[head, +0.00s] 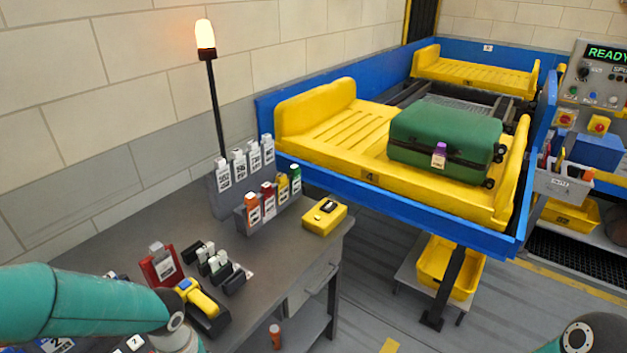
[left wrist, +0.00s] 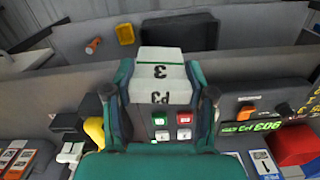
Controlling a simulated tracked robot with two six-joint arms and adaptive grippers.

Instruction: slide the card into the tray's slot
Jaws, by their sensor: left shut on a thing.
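In the left wrist view my left gripper (left wrist: 163,105) has its two fingers closed on a card (left wrist: 160,67). I cannot pick out the tray's slot. My right gripper is not in view.
The grey table (head: 130,215) holds upright tagged cards (head: 270,205), a yellow box (head: 324,216), a red holder (head: 161,265) and a yellow-black device (head: 202,305). A lamp post (head: 215,110) stands behind. The conveyor's blue rail (head: 400,205) edges the tray. A control panel (head: 600,80) is at right.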

